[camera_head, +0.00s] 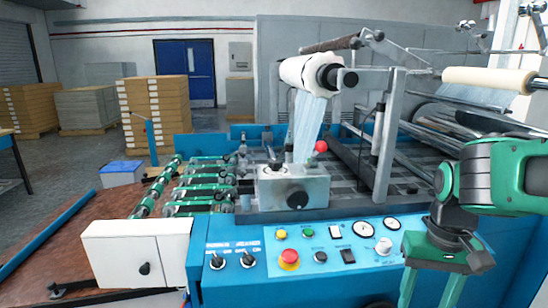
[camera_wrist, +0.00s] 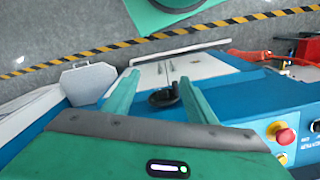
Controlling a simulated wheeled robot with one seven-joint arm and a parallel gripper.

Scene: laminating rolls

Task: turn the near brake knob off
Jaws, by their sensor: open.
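My gripper (camera_head: 430,290) hangs fingers down at the right front of the blue machine, beside the control panel (camera_head: 330,281). Its fingers are apart and empty. In the wrist view the gripper (camera_wrist: 158,95) has a round black knob with a raised grip (camera_wrist: 164,97) showing between its fingers, on the blue body; its depth below the fingertips is hard to judge. A black round part (camera_head: 380,304) is cut off at the bottom edge of the head view, possibly this same knob. Two small black switch knobs (camera_head: 217,262) (camera_head: 248,260) sit at the panel's left; their labels are unreadable.
A red emergency button (camera_head: 289,260) stands on the panel, also in the wrist view (camera_wrist: 285,136). A metal box with a black dial (camera_head: 297,200) stands behind it. A film roll (camera_head: 298,72) is overhead. A white cabinet (camera_head: 135,257) is at the left.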

